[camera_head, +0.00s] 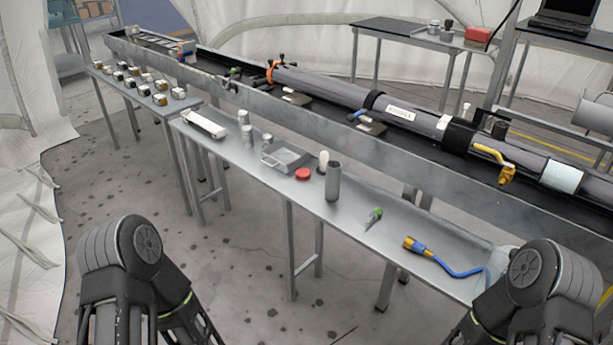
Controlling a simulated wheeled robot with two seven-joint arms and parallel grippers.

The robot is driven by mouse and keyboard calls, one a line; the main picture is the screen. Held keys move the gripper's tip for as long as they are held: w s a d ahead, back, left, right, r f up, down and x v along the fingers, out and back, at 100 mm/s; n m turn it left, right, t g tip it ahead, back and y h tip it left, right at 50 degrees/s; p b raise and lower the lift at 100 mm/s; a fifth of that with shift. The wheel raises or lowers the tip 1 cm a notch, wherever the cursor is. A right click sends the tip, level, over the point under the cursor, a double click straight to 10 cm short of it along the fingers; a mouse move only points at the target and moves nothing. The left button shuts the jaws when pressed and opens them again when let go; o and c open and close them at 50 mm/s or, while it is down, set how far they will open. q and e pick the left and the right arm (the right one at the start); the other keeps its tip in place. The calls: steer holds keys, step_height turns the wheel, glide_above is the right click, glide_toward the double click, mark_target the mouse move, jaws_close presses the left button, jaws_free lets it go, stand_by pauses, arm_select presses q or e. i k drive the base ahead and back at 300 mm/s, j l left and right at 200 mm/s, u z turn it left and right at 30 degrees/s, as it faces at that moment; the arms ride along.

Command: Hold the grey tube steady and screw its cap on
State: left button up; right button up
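A grey tube (333,183) stands upright on the long metal table, near its middle. A low red round piece (303,174), which looks like a cap, lies on the table just left of the tube, apart from it. A small white-topped cylinder (323,161) stands close behind the tube. I cannot tell for certain which piece is the tube's cap. The fingers of both grippers are not seen.
A metal tray (286,157), small metal cylinders (243,118) and a white holder (204,124) stand left of the tube. A long trough (400,168) runs behind.

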mark_target(333, 181)
steer(key=i+j, duration=1.1)
steer(key=z, duration=1.25)
